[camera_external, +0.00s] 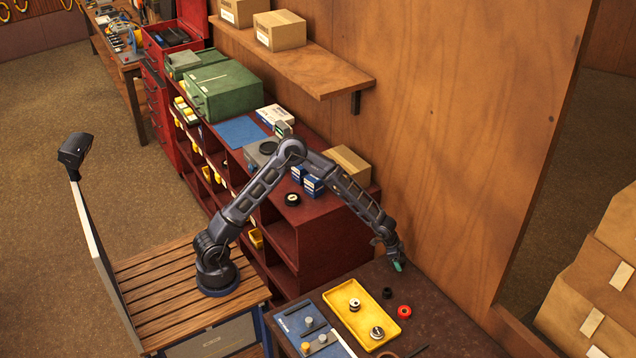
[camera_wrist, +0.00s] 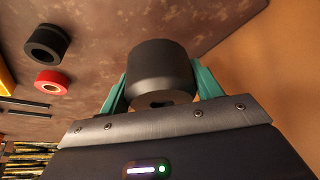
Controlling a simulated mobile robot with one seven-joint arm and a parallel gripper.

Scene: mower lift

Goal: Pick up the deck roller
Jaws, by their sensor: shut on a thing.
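In the wrist view, the deck roller (camera_wrist: 160,72), a thick dark grey cylinder with a hole in its end, sits between the two teal fingers of my gripper (camera_wrist: 162,80). A finger touches each side, and my gripper is shut on it. In the external view, my gripper (camera_external: 398,265) points down at the far side of the dark workbench, near the wooden wall. The roller cannot be made out there. I cannot tell whether it still touches the bench.
A black ring (camera_external: 387,293) and a red ring (camera_external: 404,311) lie near my gripper on the bench (camera_external: 440,335). A yellow tray (camera_external: 340,300) with metal parts is to the left, beside a blue-grey board (camera_external: 300,320). The wooden wall (camera_external: 460,150) rises close behind.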

